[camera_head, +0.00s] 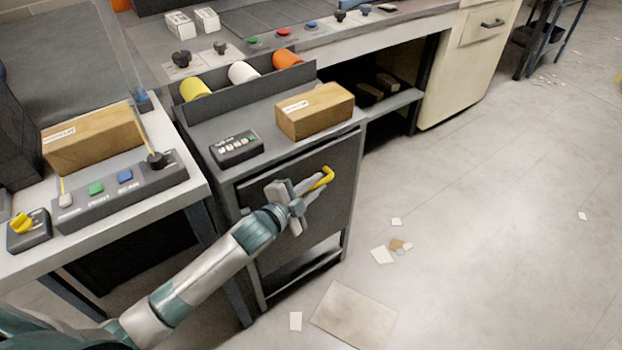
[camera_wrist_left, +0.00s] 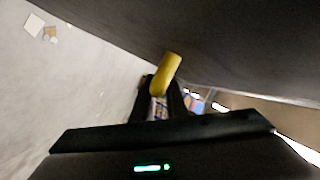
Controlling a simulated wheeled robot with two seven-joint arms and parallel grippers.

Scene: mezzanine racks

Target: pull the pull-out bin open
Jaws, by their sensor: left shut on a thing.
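The pull-out bin (camera_head: 340,175) is the dark grey front panel of a small cabinet under a grey worktop. It appears closed, nearly flush with the cabinet frame. Its yellow handle (camera_head: 325,177) sticks out from the upper part of the front. My left gripper (camera_head: 314,190) is at the handle and shut on it. In the left wrist view the yellow handle (camera_wrist_left: 167,72) runs between the fingertips, beside the dark panel (camera_wrist_left: 240,45). The gripper and arm hide part of the bin front. My right gripper is not in view.
A cardboard box (camera_head: 314,112) and a button box (camera_head: 237,148) sit on the cabinet top. A white table (camera_head: 190,201) with a control panel stands close on the left. The floor (camera_head: 480,210) in front and right is open, with a cardboard sheet (camera_head: 353,317) and paper scraps.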

